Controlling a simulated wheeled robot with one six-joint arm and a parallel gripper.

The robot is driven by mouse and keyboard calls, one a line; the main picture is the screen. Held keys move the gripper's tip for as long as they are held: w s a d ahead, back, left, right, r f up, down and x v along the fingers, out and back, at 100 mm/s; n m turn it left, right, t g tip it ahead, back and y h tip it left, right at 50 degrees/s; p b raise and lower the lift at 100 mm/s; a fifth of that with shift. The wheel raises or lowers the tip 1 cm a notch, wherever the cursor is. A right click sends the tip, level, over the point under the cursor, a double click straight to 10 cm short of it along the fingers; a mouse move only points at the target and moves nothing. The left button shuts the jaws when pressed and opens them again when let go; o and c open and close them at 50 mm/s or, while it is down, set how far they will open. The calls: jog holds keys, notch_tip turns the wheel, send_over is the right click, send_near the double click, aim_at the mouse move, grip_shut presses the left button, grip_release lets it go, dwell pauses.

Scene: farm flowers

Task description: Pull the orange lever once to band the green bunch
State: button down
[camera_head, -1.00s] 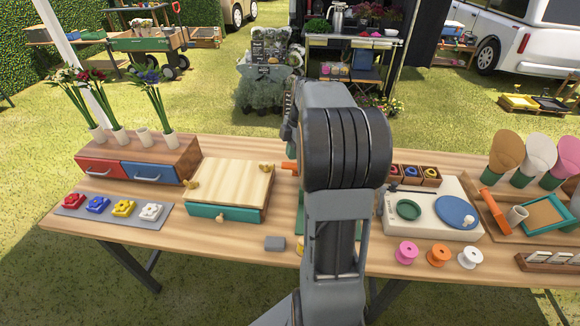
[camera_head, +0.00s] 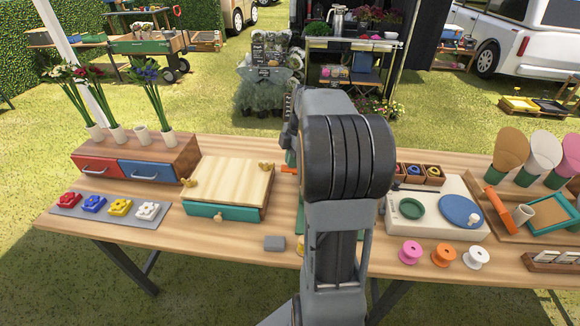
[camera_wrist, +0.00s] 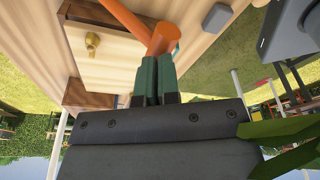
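The orange lever (camera_wrist: 143,26) runs across the top of the wrist view and ends in a rounded orange tip. In the head view only a short orange piece (camera_head: 288,170) shows left of my arm. My gripper (camera_wrist: 157,62) has two dark green fingers held close together. Their tips meet the lever's rounded end in the picture; I cannot tell whether they touch it, and no grip around it shows. Green leaf-like shapes (camera_wrist: 290,150) show at the lower right of the wrist view; I cannot tell whether they are the green bunch. My arm hides most of the bander.
A wooden-topped box with a teal drawer (camera_head: 222,213) stands left of my arm. A small grey block (camera_head: 274,243) lies near the front edge. A white unit with a blue disc (camera_head: 461,210) and several ribbon spools (camera_head: 443,255) are at the right.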

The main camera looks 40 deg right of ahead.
jog(key=shift+s+a+f+b, duration=0.3)
jog(key=shift+f+b, duration=0.1)
jog(key=shift+f, duration=0.1)
jog(key=shift+s+a+f+b, duration=0.2)
jog(key=shift+s+f+b, duration=0.15)
jog(key=shift+f, duration=0.2)
jog(key=shift+s+a+f+b, duration=0.2)
jog(key=shift+f+b, duration=0.3)
jog(key=shift+b, duration=0.05)
jog(key=shift+s+a+f+b, duration=0.25)
jog(key=shift+f+b, duration=0.25)
jog(key=shift+s+a+f+b, duration=0.2)
jog(key=shift+f+b, duration=0.3)
jog(key=shift+b, duration=0.05)
jog(key=shift+s+a+f+b, duration=0.15)
jog(key=shift+f+b, duration=0.35)
jog(key=shift+f, duration=0.1)
jog(key=shift+s+a+f+b, duration=0.1)
jog(key=shift+a+f+b, duration=0.05)
jog(key=shift+f+b, duration=0.4)
jog(key=shift+s+a+f+b, duration=0.15)
jog(key=shift+f+b, duration=0.3)
jog(key=shift+f, duration=0.35)
